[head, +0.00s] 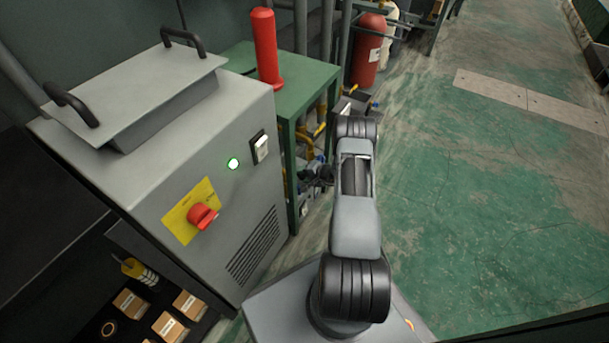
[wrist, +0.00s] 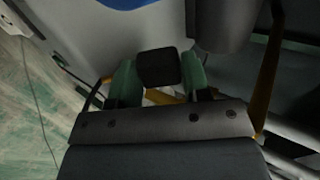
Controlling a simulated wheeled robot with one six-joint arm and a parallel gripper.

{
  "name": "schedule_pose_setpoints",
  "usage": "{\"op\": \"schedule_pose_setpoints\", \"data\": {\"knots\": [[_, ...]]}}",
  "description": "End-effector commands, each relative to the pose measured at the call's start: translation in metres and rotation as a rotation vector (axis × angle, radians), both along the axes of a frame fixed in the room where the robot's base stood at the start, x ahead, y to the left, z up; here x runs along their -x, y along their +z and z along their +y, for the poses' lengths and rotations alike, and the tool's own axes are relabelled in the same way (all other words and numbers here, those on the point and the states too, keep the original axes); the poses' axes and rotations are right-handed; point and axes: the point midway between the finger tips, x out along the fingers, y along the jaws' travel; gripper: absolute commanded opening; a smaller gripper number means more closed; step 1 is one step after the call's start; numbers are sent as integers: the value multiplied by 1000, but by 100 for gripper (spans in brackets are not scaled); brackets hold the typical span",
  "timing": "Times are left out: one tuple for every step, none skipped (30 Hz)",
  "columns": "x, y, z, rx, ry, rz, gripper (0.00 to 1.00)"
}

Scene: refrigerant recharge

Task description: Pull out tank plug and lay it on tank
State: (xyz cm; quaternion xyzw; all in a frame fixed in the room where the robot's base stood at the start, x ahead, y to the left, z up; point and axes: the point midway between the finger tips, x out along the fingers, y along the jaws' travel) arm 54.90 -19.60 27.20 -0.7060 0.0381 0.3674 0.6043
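In the wrist view my gripper (wrist: 159,72) has its two green fingers on either side of a black block-shaped plug (wrist: 158,67). Both fingers appear to touch its sides, with no clear gap. A light grey rounded surface with a blue patch, which looks like the tank (wrist: 100,35), is beyond it. I cannot tell whether the plug is seated in it or apart. In the head view my gripper (head: 319,179) is small and dark, low beside the green table; the plug and tank cannot be made out there.
A green table (head: 310,78) carries a red bottle (head: 265,48). A grey cabinet (head: 155,165) with a two-handled lid, lit green lamp and red rotary switch (head: 203,215) stands at left. A red cylinder (head: 368,50) is behind. Green floor (head: 480,210) at right is clear.

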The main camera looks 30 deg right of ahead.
Motion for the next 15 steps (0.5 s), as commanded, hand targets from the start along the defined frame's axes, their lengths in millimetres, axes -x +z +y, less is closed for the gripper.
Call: {"op": "schedule_pose_setpoints", "data": {"knots": [[0, 0, 0, 0, 0, 0, 48], [0, 0, 0, 0, 0, 0, 51], [0, 0, 0, 0, 0, 0, 55], [0, 0, 0, 0, 0, 0, 58], [0, 0, 0, 0, 0, 0, 61], [0, 0, 0, 0, 0, 0, 65], [0, 0, 0, 0, 0, 0, 68], [0, 0, 0, 0, 0, 0, 70], [0, 0, 0, 0, 0, 0, 72], [0, 0, 0, 0, 0, 0, 72], [0, 0, 0, 0, 0, 0, 72], [0, 0, 0, 0, 0, 0, 72], [0, 0, 0, 0, 0, 0, 72], [0, 0, 0, 0, 0, 0, 72], [0, 0, 0, 0, 0, 0, 72]]}}
